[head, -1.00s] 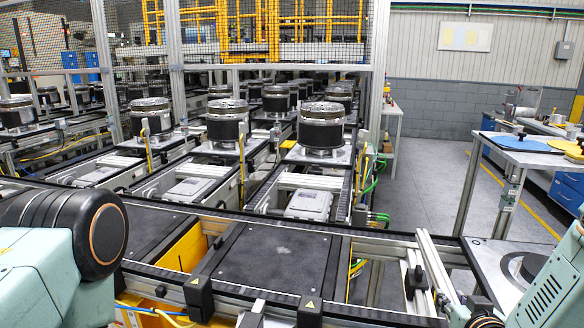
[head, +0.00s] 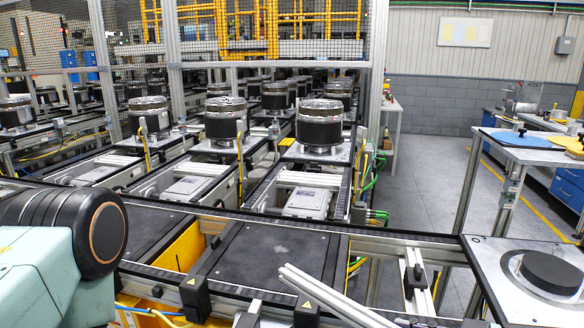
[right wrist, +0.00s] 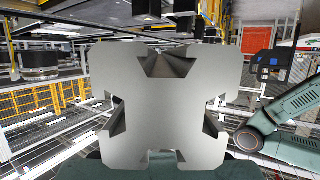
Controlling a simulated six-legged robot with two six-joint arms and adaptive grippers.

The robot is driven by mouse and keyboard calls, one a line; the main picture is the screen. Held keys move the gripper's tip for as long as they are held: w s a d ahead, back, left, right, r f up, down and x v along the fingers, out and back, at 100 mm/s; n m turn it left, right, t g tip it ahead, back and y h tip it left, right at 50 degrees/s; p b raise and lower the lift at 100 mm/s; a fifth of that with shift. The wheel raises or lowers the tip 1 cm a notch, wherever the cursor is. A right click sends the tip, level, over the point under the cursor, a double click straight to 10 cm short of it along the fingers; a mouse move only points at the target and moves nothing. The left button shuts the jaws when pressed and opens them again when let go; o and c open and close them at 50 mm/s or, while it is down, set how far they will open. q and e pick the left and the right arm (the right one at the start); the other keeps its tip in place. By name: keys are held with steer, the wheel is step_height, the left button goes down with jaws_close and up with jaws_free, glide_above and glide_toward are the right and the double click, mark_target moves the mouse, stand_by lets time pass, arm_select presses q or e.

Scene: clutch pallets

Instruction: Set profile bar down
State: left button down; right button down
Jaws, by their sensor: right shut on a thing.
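The silver profile bar (head: 332,300) slants across the bottom centre of the head view, over the front rail of the conveyor. In the right wrist view the bar's (right wrist: 165,100) grey slotted end face fills the middle and hides the fingers. My right gripper (head: 414,322) is shut on the bar; only a dark bit of it shows at the bottom edge of the head view. Whether the bar touches anything below it cannot be told. My left gripper is out of view; only a link of my left arm shows at the left.
A black conveyor plate (head: 270,256) lies behind the bar. A metal plate with a black disc (head: 551,272) is at right. Black clutch drums (head: 319,126) stand on pallets behind. A side table (head: 530,140) bears blue and yellow discs. Grey floor is free beyond.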

step_height(320, 180, down, 14)
steer(key=s+a+n+g+y+b, duration=0.1)
steer(key=s+b, duration=0.1)
steer(key=b, duration=1.2)
steer(key=shift+f+b, duration=0.2)
steer(key=shift+b, duration=0.2)
steer(key=shift+a, duration=0.1)
